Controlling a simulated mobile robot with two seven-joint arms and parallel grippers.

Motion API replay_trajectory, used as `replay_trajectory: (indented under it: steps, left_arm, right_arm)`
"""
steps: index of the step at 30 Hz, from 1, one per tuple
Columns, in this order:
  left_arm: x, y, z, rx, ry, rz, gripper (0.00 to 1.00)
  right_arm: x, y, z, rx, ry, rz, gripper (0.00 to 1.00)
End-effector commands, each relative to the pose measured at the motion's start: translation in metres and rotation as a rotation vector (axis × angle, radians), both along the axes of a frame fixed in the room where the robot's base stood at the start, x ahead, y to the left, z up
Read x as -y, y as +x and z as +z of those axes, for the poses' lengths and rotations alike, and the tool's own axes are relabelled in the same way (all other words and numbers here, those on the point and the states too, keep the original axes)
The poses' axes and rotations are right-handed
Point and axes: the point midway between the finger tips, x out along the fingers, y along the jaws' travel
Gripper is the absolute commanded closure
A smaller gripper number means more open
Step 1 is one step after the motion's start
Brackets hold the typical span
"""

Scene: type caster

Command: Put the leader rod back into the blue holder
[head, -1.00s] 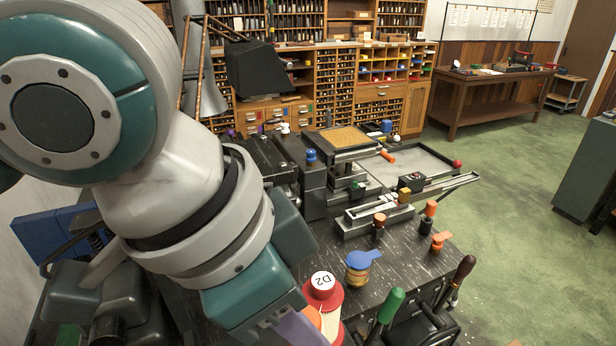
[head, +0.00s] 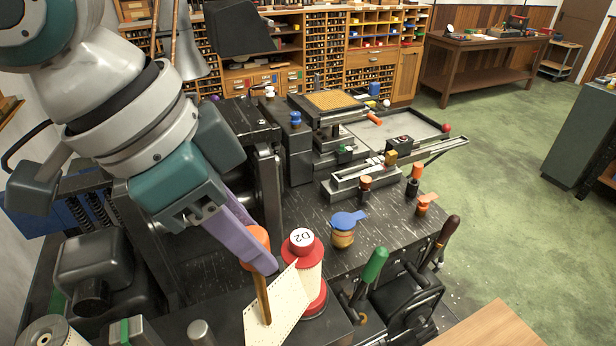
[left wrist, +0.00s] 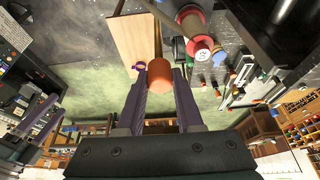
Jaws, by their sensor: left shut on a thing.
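My left gripper (head: 258,258) has purple fingers shut on the orange-capped leader rod (head: 262,298). Its orange cap (head: 257,235) shows at the fingers and the brown shaft points down, tilted slightly. In the left wrist view the orange cap (left wrist: 160,77) sits between the fingertips. The shaft's lower end lies against a cream perforated sheet (head: 281,303); I cannot tell whether they touch. A blue piece with a tab (head: 346,220) sits on a small jar-like thing to the right; I cannot tell whether it is the blue holder.
A red spool marked D2 (head: 303,244) stands close right of the rod. A green-handled lever (head: 374,264) and a dark-handled one (head: 447,232) rise at the front right. The dark machine top (head: 395,225) has free room around the blue piece. A wooden surface (head: 492,328) is at lower right.

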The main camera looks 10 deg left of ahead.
Motion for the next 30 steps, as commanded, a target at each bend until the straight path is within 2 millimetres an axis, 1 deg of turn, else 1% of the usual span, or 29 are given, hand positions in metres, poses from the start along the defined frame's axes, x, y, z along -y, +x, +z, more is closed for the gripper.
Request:
replay_trajectory:
  steps: [1, 4, 6, 21, 30]
  left_arm:
    - [-0.006, 0.004, -0.003, 0.002, 0.001, 0.003, 1.00]
    - [-0.015, 0.010, -0.002, 0.003, -0.001, 0.003, 1.00]
    - [-0.012, 0.008, -0.012, -0.002, -0.002, 0.001, 1.00]
    - [-0.012, 0.008, -0.068, -0.001, -0.002, 0.001, 1.00]
    - [-0.012, 0.008, -0.095, -0.001, -0.003, 0.000, 1.00]
  right_arm:
    - [0.000, 0.000, -0.006, 0.000, 0.000, 0.000, 0.19]
    - [0.000, 0.000, -0.011, 0.000, 0.001, -0.001, 0.19]
    - [0.000, 0.000, -0.016, 0.000, 0.001, -0.001, 0.19]
    - [0.000, 0.000, -0.045, 0.000, 0.000, -0.001, 0.19]
    - [0.001, 0.000, -0.061, -0.001, -0.002, 0.000, 0.19]
